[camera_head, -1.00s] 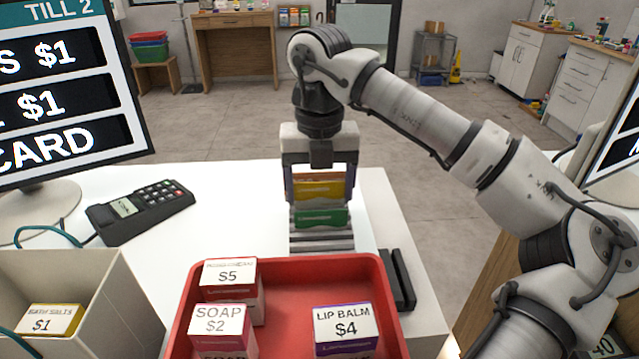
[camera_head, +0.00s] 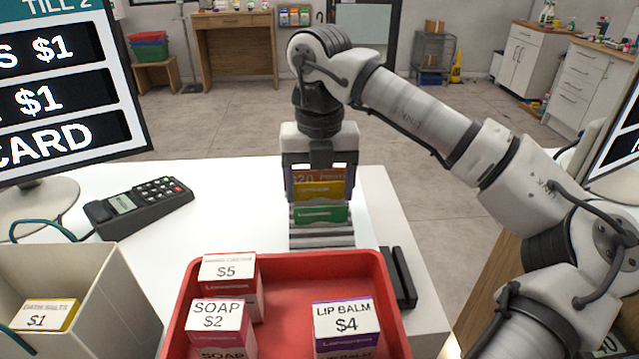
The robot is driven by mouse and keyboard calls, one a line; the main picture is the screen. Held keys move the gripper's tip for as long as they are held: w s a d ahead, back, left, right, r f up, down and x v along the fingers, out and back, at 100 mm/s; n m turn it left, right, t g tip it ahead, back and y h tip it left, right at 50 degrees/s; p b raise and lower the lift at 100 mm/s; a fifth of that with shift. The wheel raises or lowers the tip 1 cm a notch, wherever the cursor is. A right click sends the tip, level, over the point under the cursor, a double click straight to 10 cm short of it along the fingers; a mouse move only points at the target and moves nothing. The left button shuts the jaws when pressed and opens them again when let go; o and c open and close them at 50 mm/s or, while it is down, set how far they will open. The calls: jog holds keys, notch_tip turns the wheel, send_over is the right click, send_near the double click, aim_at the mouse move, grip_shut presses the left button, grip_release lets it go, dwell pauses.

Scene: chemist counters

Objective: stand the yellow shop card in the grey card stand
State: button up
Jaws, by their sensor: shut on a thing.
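The yellow shop card (camera_head: 320,191) is upright between the fingers of my gripper (camera_head: 319,196), which is shut on it. The grey card stand (camera_head: 322,240) lies on the white counter behind the red tray, with ridges across it. A green card (camera_head: 320,214) stands upright in it, in front of the yellow card. An orange-brown card (camera_head: 318,174) shows behind the yellow one. The yellow card's lower edge is hidden by the green card, so I cannot tell whether it touches the stand.
A red tray (camera_head: 285,266) with several small boxes is in front. A card terminal (camera_head: 140,206) and a monitor (camera_head: 60,100) stand left. A pale bin (camera_head: 105,285) is at front left. White counter is clear left of the stand.

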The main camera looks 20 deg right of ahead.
jog(key=shift+f, duration=0.45)
jog(key=o, duration=1)
jog(key=shift+r, duration=0.1)
notch_tip(320, 180, up, 22)
jog(key=p, duration=0.7)
jog(key=shift+f, duration=0.2)
